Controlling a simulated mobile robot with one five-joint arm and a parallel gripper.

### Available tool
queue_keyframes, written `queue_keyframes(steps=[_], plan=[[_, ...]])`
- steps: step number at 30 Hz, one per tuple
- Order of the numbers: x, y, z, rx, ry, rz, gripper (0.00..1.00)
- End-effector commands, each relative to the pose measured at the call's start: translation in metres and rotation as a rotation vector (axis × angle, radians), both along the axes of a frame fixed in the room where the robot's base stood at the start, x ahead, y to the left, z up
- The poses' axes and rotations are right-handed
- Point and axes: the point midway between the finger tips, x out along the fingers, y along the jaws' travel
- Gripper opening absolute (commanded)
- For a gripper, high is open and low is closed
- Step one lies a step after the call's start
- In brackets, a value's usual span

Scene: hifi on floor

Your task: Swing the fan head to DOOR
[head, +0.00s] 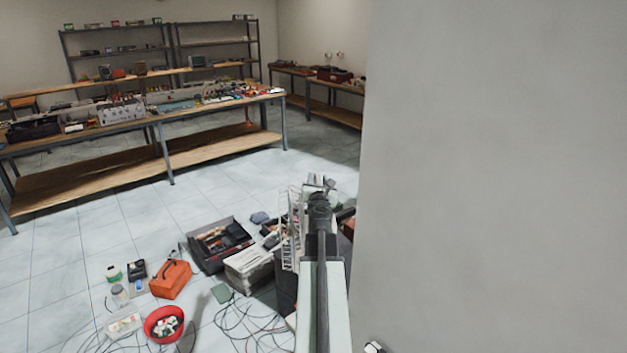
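I cannot make out a fan head or a DOOR mark for certain. A white barred frame (291,228) stands just left of my arm on the floor clutter; I cannot tell whether it is part of a fan. My arm reaches forward from the bottom centre, and my gripper (319,184) is at its far end, above the clutter. Its fingers are small and blend with grey and white things behind them, so I cannot tell if they are open or hold anything. My arm hides part of what lies beneath.
A plain grey wall or pillar (495,180) fills the right side. An open black case (219,246), an orange toolbox (171,279), a red bowl (164,324) and loose cables (250,325) lie on the floor. A long workbench (215,151) stands behind; tiles at left are clear.

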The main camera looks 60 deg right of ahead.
Motion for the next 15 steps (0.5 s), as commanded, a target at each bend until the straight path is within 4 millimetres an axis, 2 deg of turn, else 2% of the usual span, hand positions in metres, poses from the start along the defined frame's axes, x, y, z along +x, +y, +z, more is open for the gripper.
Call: queue_keyframes(steps=[5,8,9,15], plan=[[0.0011,0.0012,0.0000,0.000,0.000,0.002,0.36],[0.0012,0.0015,0.0000,0.000,0.000,0.002,0.11],[0.0014,0.0016,0.0000,0.000,0.000,0.003,0.00],[0.0016,0.0016,0.0000,0.000,0.000,0.003,0.00]])
